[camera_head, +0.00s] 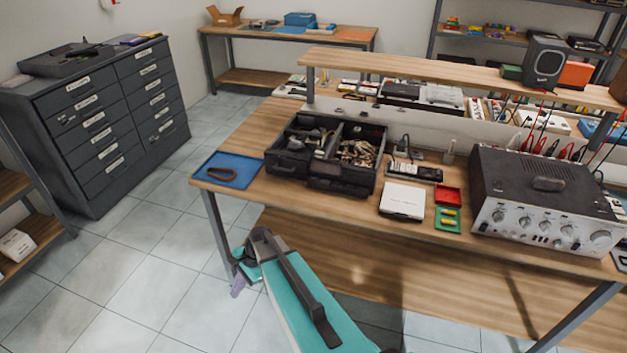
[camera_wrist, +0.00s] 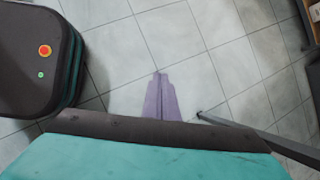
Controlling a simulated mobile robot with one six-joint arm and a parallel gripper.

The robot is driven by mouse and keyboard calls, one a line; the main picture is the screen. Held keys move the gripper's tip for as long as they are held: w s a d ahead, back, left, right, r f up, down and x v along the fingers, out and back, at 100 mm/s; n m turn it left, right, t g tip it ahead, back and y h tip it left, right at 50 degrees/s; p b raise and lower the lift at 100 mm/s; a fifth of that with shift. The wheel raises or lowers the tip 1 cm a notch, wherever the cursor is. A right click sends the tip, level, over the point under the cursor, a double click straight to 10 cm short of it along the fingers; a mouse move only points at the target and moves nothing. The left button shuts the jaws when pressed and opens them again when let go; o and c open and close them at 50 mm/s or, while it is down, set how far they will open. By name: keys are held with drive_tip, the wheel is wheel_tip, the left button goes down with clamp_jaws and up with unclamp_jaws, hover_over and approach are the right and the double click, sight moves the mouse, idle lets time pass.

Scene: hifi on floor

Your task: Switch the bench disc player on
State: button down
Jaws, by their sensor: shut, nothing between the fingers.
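A flat white square device (camera_head: 402,199) with a dark lower front edge lies on the wooden bench, left of the small red and green trays. It may be the disc player; no switch or label on it can be made out. My gripper (camera_head: 237,290) hangs low beside the bench's left front leg, below the bench top and well apart from the device. In the wrist view my gripper's lilac fingers (camera_wrist: 159,76) are together and empty above the tiled floor. The wrist view shows no disc player.
A large silver-fronted amplifier (camera_head: 545,205) with knobs and red leads stands right on the bench. A black divided toolbox (camera_head: 315,183) and blue tray (camera_head: 228,171) are left. The bench leg (camera_wrist: 250,130) is close to my gripper. Open floor (camera_head: 120,290) lies left.

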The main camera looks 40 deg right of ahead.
drive_tip(key=w+d+r+m+t+p, duration=0.1)
drive_tip(key=w+d+r+m+t, duration=0.2)
drive_tip(key=w+d+r, duration=0.65)
drive_tip(key=d+r+t, duration=0.1)
drive_tip(key=d+r, duration=0.5)
drive_tip(key=d, duration=0.1)
drive_tip(key=w+d+r+m+t+h+p, duration=0.1)
drive_tip(key=d+r, duration=0.5)
drive_tip(key=d, duration=0.1)
drive_tip(key=w+d+r+m+t+p, duration=0.1)
drive_tip(key=d+r, duration=0.5)
drive_tip(key=d, duration=0.1)
drive_tip(key=shift+d+r+t+h, duration=0.1)
drive_tip(key=shift+r+t+h, duration=0.2)
drive_tip(key=shift+t+h, duration=0.1)
wheel_tip(320, 180, up, 8)
drive_tip(key=m+t+h+p, duration=0.1)
drive_tip(key=m+h+p, duration=0.1)
hover_over(316, 180)
drive_tip(key=shift+d+f, duration=0.15)
drive_tip(key=shift+f, duration=0.05)
drive_tip(key=shift+b, duration=0.3)
drive_tip(key=shift+f+b, duration=2.05)
drive_tip(key=shift+f, duration=1.05)
drive_tip(key=shift+f+b, duration=0.55)
drive_tip(key=shift+f, duration=0.75)
